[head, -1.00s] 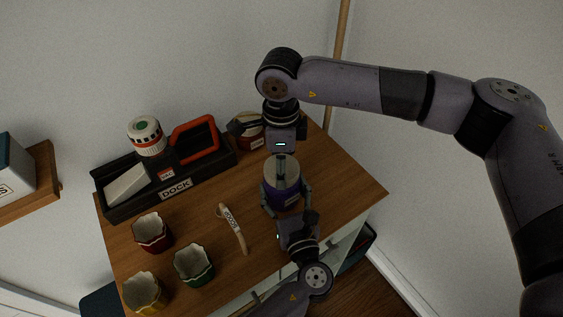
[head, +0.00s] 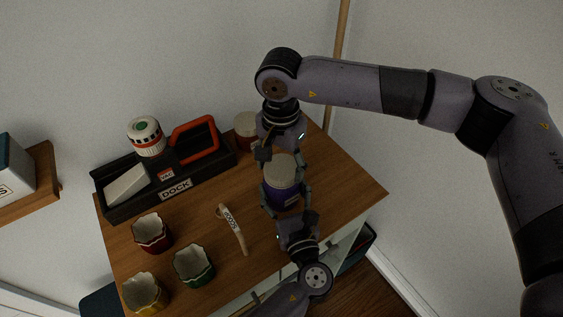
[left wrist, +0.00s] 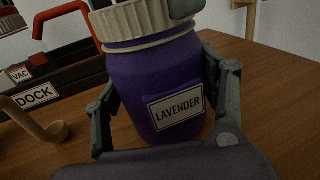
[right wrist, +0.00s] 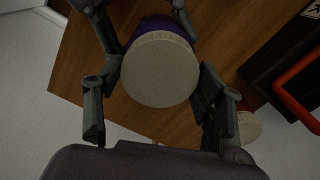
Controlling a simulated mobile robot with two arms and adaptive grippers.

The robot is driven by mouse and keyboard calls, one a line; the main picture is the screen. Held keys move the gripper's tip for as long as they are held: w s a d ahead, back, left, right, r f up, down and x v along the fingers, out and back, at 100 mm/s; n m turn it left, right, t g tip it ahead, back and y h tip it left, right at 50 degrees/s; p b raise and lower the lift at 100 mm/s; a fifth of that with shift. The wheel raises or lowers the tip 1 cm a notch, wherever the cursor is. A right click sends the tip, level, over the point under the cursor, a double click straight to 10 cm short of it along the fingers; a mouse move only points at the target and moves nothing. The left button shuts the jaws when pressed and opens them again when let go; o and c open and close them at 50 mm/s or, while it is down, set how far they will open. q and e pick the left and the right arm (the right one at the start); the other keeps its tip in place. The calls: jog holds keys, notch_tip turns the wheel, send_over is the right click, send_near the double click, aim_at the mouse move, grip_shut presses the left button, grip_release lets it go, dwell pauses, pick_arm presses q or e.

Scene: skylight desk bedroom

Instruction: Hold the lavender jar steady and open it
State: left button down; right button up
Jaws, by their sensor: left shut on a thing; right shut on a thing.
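The lavender jar (head: 284,194) stands upright on the wooden desk top. It has a purple body with a LAVENDER label, clear in the left wrist view (left wrist: 160,85), and a ribbed cream lid (head: 281,167). My left gripper (head: 287,201) is shut around the jar's body from the near side, one finger on each side. My right gripper (head: 283,158) points down from above and is shut on the lid. In the right wrist view the round lid (right wrist: 160,70) lies between its fingers. The lid sits on the jar; whether it is loosened, I cannot tell.
A black DOCK caddy (head: 128,208) with an orange-red handle (head: 196,138) stands at the back left. A cream-lidded jar (head: 246,124) stands behind my right gripper. Red (head: 152,233), green (head: 194,265) and yellow (head: 144,292) pots and a curved wooden piece (head: 239,238) lie left.

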aim_at(281, 167)
jog(key=shift+r, duration=0.25)
jog(key=shift+r, duration=0.85)
jog(key=shift+r, duration=2)
pick_arm(q)
jog(key=shift+c, duration=1.3)
grip_release()
